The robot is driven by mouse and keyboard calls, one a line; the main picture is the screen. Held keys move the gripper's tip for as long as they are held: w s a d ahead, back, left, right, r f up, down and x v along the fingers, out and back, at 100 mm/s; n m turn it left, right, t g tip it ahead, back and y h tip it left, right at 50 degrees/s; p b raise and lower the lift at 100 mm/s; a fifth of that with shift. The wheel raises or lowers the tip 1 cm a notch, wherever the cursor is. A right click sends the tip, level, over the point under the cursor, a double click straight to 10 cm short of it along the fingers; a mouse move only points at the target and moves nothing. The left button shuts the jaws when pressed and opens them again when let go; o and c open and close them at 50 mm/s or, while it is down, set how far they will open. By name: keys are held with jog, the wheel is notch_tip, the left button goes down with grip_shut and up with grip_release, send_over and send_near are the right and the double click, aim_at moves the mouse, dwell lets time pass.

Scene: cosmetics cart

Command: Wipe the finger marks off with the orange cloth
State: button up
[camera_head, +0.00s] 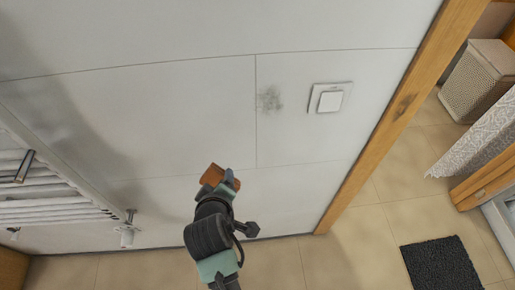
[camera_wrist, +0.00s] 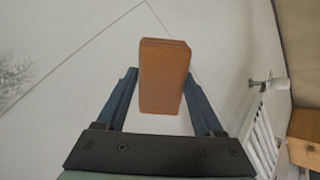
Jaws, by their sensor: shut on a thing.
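The finger marks (camera_head: 269,99) are a grey-green smudge on the white tiled wall, just left of the light switch. They also show at the left edge of the wrist view (camera_wrist: 14,74). My gripper (camera_head: 219,181) is below and left of the marks in the head view. It is shut on the orange cloth (camera_head: 226,176), which looks like a folded, block-shaped pad. In the wrist view the cloth (camera_wrist: 163,75) stands out between the two blue fingers. I cannot tell whether the cloth touches the wall.
A white light switch (camera_head: 330,98) is right of the marks. A wooden door frame (camera_head: 390,115) bounds the wall on the right. A white radiator (camera_head: 50,195) with a valve (camera_head: 127,230) is at the lower left. A dark mat (camera_head: 441,264) and a woven basket (camera_head: 480,80) are beyond the doorway.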

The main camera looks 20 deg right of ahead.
jog(key=d+r+t, duration=0.1)
jog(key=r+t, duration=0.1)
jog(key=d+r+n+t, duration=0.1)
jog(key=d+t, duration=0.1)
jog(key=d+r+t+b, duration=0.1)
jog(key=d+r+t, duration=0.1)
jog(key=shift+w+r, duration=0.25)
jog(key=shift+r, duration=0.1)
jog(key=s+d+r+t+h, duration=0.2)
jog(key=d+r, duration=0.2)
jog(key=r, duration=0.1)
jog(key=shift+m, duration=0.3)
jog(key=shift+r+x, duration=0.2)
jog(key=shift+x, duration=2.8)
jog(key=shift+b+x, duration=0.45)
jog(key=shift+x, duration=0.5)
jog(key=shift+s+d, duration=0.1)
jog(key=shift+d, duration=0.05)
jog(key=d+b, duration=0.1)
jog(key=b, duration=0.1)
jog(key=shift+s+f+b, duration=0.15)
jog(key=shift+b, duration=0.2)
jog(key=shift+s+d+b, duration=0.15)
jog(key=shift+d+b, duration=0.15)
jog(key=shift+b, duration=0.2)
